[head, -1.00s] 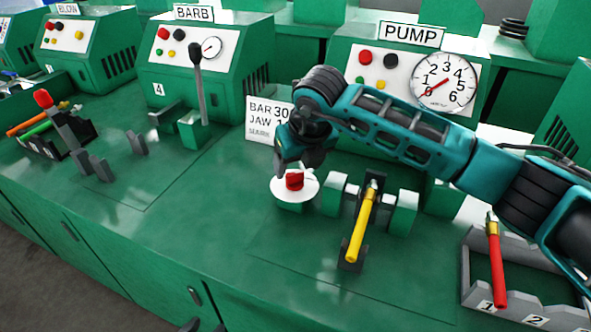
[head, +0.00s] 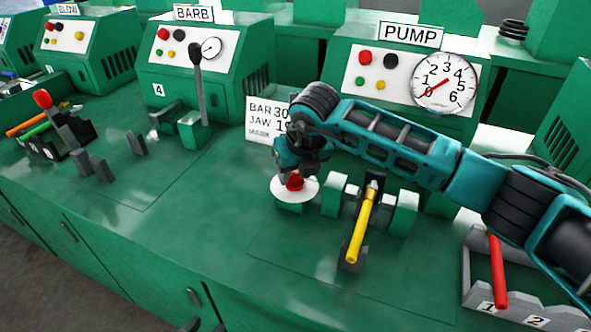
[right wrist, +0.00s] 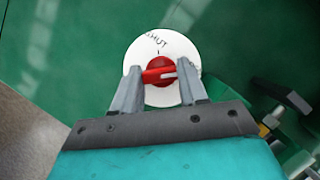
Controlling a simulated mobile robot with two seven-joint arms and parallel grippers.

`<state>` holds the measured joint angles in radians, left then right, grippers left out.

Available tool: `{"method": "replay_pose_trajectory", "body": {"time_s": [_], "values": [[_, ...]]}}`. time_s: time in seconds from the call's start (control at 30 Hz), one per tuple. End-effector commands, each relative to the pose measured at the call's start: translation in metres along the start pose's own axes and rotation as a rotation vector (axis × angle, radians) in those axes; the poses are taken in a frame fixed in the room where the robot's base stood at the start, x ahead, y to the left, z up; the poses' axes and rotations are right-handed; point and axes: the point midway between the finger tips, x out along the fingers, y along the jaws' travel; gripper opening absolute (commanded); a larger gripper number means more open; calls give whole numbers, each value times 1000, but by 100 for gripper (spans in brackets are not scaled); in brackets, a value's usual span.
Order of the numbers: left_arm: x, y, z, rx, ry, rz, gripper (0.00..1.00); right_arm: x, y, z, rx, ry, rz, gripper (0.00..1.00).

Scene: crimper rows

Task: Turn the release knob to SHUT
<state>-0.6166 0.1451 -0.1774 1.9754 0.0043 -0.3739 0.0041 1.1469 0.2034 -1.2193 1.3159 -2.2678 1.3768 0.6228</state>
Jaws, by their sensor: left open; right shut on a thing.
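The red release knob (head: 295,183) sits on a round white dial (head: 280,190) on the green bench in front of the PUMP cabinet. In the right wrist view the knob (right wrist: 158,71) lies crosswise, its white mark toward the right. The word SHUT (right wrist: 156,41) is at the dial's top, with a short black tick below it. Lettering at the dial's right is partly hidden. My right gripper (right wrist: 163,82) is shut on the knob, one finger at each side. Only dark tips of my left gripper (head: 205,326) show at the head view's bottom edge, apart and empty.
A yellow-handled tool (head: 362,225) stands in a fixture just right of the dial. A red-handled tool (head: 497,270) rests in a grey numbered rack (head: 475,270). A sign card (head: 262,122) stands behind the knob.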

Motion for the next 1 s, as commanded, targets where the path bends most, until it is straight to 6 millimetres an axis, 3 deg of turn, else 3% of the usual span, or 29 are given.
{"method": "replay_pose_trajectory", "body": {"time_s": [0.2,0.57,1.0], "values": [[0,0,0,0,1,0,44,0,0,0,0,0,0,12],[5,1,6,-2,-5,2,44,1,-2,0,-70,-1,28,12],[17,10,10,-11,5,27,44,2,-3,1,-405,-3,167,12]]}}
